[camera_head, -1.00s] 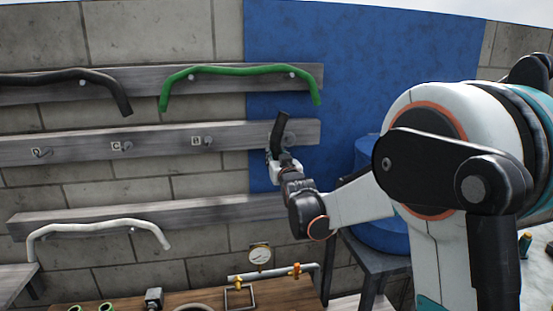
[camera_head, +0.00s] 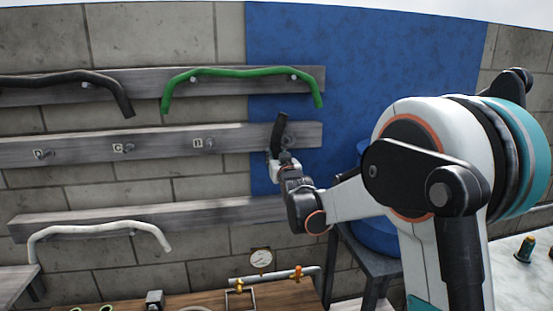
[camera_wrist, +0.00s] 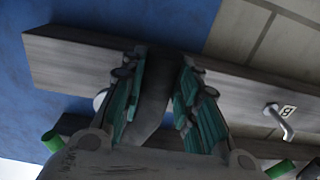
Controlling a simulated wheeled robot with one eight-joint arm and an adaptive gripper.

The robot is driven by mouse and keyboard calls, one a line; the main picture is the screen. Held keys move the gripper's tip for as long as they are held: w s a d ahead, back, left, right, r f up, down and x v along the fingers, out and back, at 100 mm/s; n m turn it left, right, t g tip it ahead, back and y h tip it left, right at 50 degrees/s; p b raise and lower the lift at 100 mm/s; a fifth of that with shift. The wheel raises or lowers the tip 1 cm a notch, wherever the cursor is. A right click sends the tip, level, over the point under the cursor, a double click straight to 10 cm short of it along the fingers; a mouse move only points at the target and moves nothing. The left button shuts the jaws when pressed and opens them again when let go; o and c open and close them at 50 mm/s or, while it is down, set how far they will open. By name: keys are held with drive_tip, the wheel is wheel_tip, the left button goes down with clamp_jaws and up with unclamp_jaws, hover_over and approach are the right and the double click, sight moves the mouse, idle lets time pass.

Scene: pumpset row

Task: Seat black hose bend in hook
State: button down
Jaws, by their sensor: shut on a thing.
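The black hose bend (camera_head: 278,134) stands nearly upright in my gripper (camera_head: 278,154), at the right end of the middle grey rail (camera_head: 80,146). In the wrist view the dark hose (camera_wrist: 153,98) runs between the two green-padded fingers of my gripper (camera_wrist: 160,72), which are shut on it. Silver hooks with letter plates sit on the same rail: hook B (camera_head: 208,143), hook C (camera_head: 126,148) and hook D (camera_head: 43,153). Hook B (camera_wrist: 283,123) also shows in the wrist view. A pale round part beside the finger is mostly hidden. I cannot tell whether the hose touches a hook.
A green hose (camera_head: 240,71) and another black hose (camera_head: 62,77) hang on the upper rail. A white hose (camera_head: 100,227) hangs on the lower rail. Below are a pressure gauge (camera_head: 261,258) with pipework and a blue drum (camera_head: 378,238). Hooks B to D are bare.

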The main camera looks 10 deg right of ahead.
drive_tip(key=shift+w, duration=0.1)
idle(0.4)
drive_tip(key=shift+w, duration=0.7)
drive_tip(key=shift+w, duration=0.1)
drive_tip(key=shift+f, duration=0.1)
drive_tip(key=shift+f+b, duration=0.7)
drive_tip(key=shift+b, duration=0.1)
drive_tip(key=c, duration=1.2)
unclamp_jaws()
drive_tip(key=shift+o, duration=0.2)
